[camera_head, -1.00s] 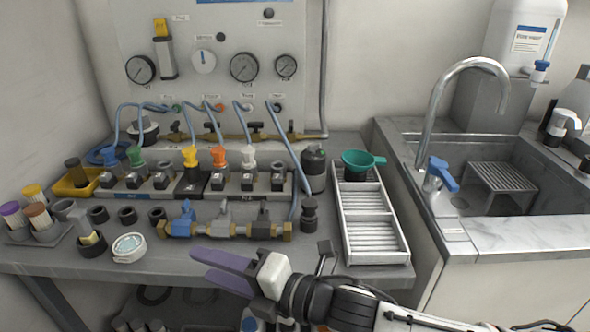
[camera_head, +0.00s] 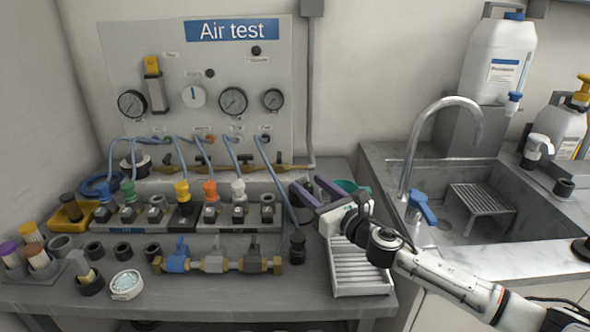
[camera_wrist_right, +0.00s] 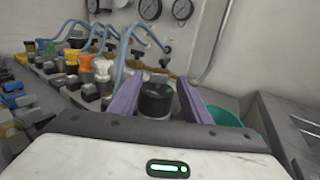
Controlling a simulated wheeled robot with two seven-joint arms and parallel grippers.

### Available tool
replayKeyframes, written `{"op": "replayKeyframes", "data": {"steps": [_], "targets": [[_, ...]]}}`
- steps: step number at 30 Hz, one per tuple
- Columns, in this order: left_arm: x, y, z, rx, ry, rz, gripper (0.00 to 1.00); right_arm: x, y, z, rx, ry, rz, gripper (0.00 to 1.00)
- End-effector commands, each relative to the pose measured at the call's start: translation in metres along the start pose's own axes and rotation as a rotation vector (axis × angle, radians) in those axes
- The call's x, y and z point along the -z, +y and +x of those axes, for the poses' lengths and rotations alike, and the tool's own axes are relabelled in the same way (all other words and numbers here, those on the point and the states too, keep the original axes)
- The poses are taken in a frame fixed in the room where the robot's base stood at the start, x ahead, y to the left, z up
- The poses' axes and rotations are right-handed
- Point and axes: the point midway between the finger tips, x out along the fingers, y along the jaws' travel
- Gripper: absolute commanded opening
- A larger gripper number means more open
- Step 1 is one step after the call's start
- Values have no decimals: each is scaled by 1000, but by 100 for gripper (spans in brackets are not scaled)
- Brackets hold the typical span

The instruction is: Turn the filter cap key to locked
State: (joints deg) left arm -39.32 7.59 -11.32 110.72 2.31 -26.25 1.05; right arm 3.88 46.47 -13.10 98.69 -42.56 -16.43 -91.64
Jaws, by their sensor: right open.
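My right gripper (camera_head: 310,188) reaches over the white slatted tray with its two purple fingers apart and pointing toward the back wall. In the right wrist view, a black round-topped canister (camera_wrist_right: 157,98) stands upright between the open fingers, and I see no grip on it. It looks like the filter housing, but I cannot make out a key or a lock mark on its cap. In the head view the fingers mostly hide this canister. My left gripper is not in view.
The white tray (camera_head: 362,288) lies below my right wrist. A row of coloured valve fittings (camera_head: 182,192) with blue hoses stands to the left. The sink (camera_head: 470,220) is at right.

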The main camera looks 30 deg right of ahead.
Motion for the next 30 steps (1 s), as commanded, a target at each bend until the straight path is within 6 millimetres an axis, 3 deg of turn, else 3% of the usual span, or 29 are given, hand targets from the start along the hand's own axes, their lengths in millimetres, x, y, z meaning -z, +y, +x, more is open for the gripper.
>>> {"op": "replayKeyframes", "data": {"steps": [9,15,27,30], "targets": [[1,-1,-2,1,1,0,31,-2,1,56,0,-3,6,44],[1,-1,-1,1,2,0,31,0,1,78,-1,-1,4,44],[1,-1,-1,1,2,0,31,0,2,84,-3,0,3,44],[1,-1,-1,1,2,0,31,0,2,84,-3,0,3,29]]}}
